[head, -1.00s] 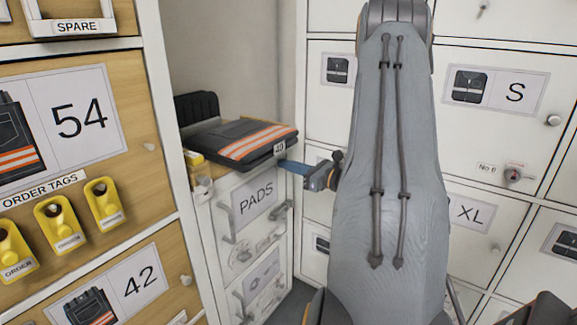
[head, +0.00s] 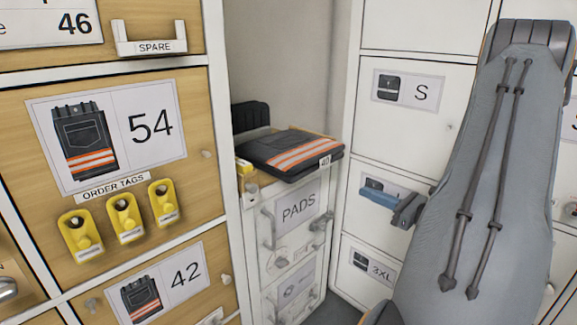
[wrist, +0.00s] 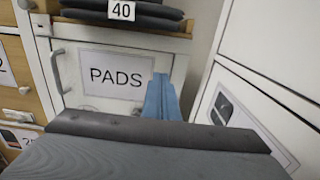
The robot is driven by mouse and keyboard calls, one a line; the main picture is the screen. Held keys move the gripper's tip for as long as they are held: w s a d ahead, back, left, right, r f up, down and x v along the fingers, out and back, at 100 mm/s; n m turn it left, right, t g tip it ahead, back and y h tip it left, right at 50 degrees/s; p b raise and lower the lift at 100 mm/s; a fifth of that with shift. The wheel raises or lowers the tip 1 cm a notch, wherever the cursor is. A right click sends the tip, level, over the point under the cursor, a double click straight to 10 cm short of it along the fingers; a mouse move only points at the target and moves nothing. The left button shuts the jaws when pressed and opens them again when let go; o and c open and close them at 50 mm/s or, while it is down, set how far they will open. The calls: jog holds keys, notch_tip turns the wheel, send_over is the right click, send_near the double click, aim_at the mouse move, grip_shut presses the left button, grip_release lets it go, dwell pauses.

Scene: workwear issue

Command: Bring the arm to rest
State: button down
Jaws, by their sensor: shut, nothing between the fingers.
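My gripper (head: 378,197) has blue fingers and shows at the right of the head view, in front of the white lockers. It is shut and empty, with its fingers pointing left. In the wrist view my gripper (wrist: 160,84) shows its blue fingers together in front of the PADS drawer (wrist: 105,80), apart from it as far as I can tell. My grey-sleeved arm fills the right side of the head view.
Folded dark trousers (head: 290,153) with orange stripes and a 40 label lie on top of the PADS cabinet (head: 297,208). Yellow order tags (head: 125,217) hang on the wooden drawer fronts at left. White lockers (head: 400,140) stand behind my arm.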

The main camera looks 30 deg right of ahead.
jog(key=w+a+f+n+g+y, duration=0.2)
jog(key=a+n+g+y, duration=0.5)
jog(key=a, duration=1.4)
jog(key=s+a+f+n+g+h, duration=0.2)
jog(key=s+a+n+g+h, duration=0.8)
jog(key=a+n, duration=0.6)
notch_tip(320, 180, up, 3)
jog(key=w+a+n+t+h, duration=0.1)
jog(key=w+n+t+h, duration=0.1)
jog(key=n, duration=0.8)
jog(key=s+a+r+n+g, duration=0.2)
jog(key=s+a+r+n, duration=0.1)
jog(key=s+a+r, duration=0.7)
jog(key=d+r+m+p, duration=0.3)
jog(key=d+r+p, duration=0.5)
jog(key=p, duration=1.1)
jog(key=shift+s+d+r, duration=0.3)
jog(key=shift+s+d, duration=0.15)
jog(key=shift+d, duration=0.4)
